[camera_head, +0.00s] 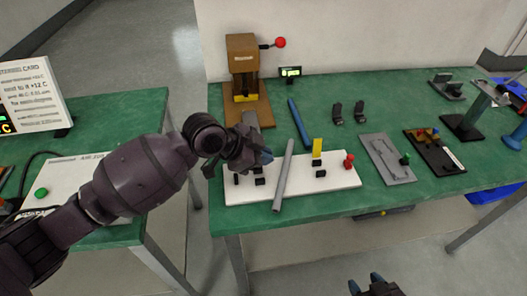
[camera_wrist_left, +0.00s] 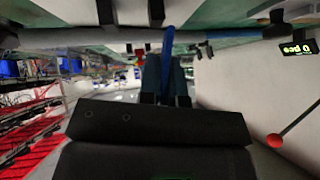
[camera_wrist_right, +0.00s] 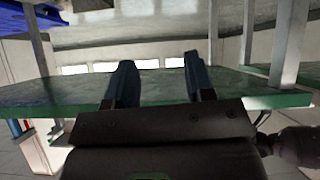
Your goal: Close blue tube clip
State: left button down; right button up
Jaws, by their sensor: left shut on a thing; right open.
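The white board (camera_head: 330,181) lies on the green bench with a grey tube (camera_head: 284,175) slanting across it. My left gripper (camera_head: 262,157) is over the board's left part, left of the tube. In the left wrist view my left fingers (camera_wrist_left: 166,75) are closed around a narrow bright blue piece (camera_wrist_left: 168,42), which looks like the blue clip's lever. The rest of that clip is mostly hidden by the gripper in the head view. A yellow upright clip (camera_head: 317,148) stands on the board right of the tube. My right gripper (camera_head: 373,284) is open and empty, low in front of the bench; its fingers (camera_wrist_right: 158,80) are apart.
A brown press (camera_head: 242,60) with a red-ball lever stands behind the board. A blue rod (camera_head: 299,122) lies behind the tube. A red knob (camera_head: 349,161) sits at the board's right end. A grey plate (camera_head: 387,158) lies further right. A display (camera_head: 290,72) stands at the back.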

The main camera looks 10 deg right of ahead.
pick_arm(q)
jog(key=shift+s+t, duration=0.2)
jog(key=shift+t, duration=0.1)
jog(key=shift+m, duration=0.3)
jog(key=shift+f, duration=0.1)
pick_arm(e)
jog(key=shift+s+d, duration=0.1)
jog(key=shift+s, duration=0.25)
jog(key=shift+w+r, duration=0.1)
jog(key=shift+r, duration=0.05)
pick_arm(q)
jog(key=c, duration=1.3)
grip_release()
pick_arm(e)
jog(key=shift+w+r, duration=0.25)
jog(key=shift+w, duration=0.1)
